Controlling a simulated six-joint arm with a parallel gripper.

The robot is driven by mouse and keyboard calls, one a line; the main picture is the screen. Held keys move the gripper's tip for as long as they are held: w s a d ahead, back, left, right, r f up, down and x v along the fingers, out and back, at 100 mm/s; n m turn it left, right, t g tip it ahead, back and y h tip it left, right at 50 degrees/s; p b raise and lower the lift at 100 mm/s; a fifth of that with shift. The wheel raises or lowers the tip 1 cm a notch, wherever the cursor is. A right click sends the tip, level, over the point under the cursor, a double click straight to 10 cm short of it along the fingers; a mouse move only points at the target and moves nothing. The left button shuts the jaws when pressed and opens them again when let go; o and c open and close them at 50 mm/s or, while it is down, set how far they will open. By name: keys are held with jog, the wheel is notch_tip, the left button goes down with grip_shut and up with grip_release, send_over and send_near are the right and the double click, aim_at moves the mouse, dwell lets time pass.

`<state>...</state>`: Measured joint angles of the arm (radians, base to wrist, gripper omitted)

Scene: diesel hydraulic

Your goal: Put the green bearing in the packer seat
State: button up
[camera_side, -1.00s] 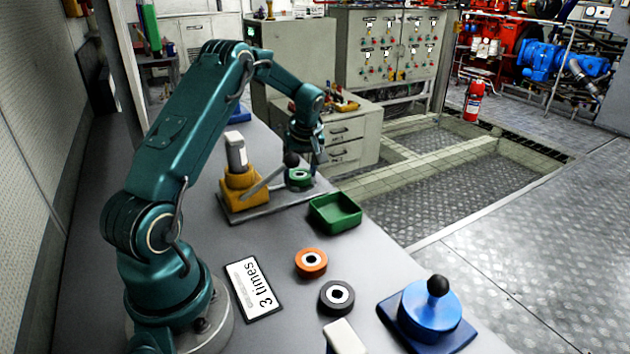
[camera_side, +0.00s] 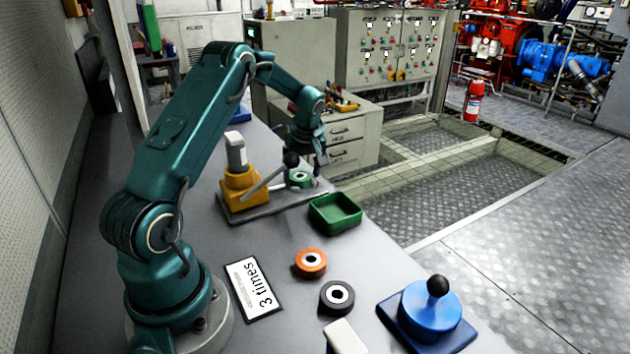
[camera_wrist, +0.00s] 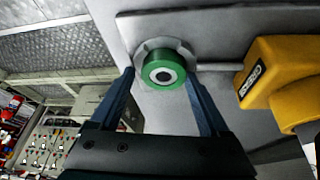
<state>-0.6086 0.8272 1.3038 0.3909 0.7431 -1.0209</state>
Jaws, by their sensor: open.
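The green bearing (camera_wrist: 163,73), a ring with a dark centre hole, sits in the grey round seat (camera_wrist: 183,47) of the packer, on its base plate. In the side view the green bearing (camera_side: 299,178) shows at the right end of the plate, beside the black-knobbed lever. My gripper (camera_wrist: 160,82) is open, with one finger on each side of the bearing and gaps visible between. In the side view my gripper (camera_side: 312,164) is just above and beside the bearing.
The yellow packer body (camera_side: 240,187) and its lever (camera_side: 264,181) stand left of the seat.

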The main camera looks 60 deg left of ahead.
jog(key=shift+s+a+f, duration=0.1)
jog(key=shift+s+f, duration=0.3)
jog(key=shift+r, duration=0.3)
jog(key=w+v, duration=0.1)
jog(key=v, duration=1.1)
jog(key=s+d+r+m+t+h, duration=0.1)
jog(key=s+d+r+m, duration=0.25)
jog(key=d, duration=0.35)
jog(key=s+d+r+m+t+h, duration=0.1)
jog(key=s+d+r+m, duration=0.1)
jog(key=d+m, duration=0.35)
jog(key=s+d+f+m+t+h, duration=0.2)
jog(key=s+d+m, duration=0.4)
jog(key=s+d, duration=0.4)
jog(key=shift+s+d+f+m, duration=0.3)
jog(key=shift+d+m, duration=0.1)
jog(key=shift+d, duration=0.8)
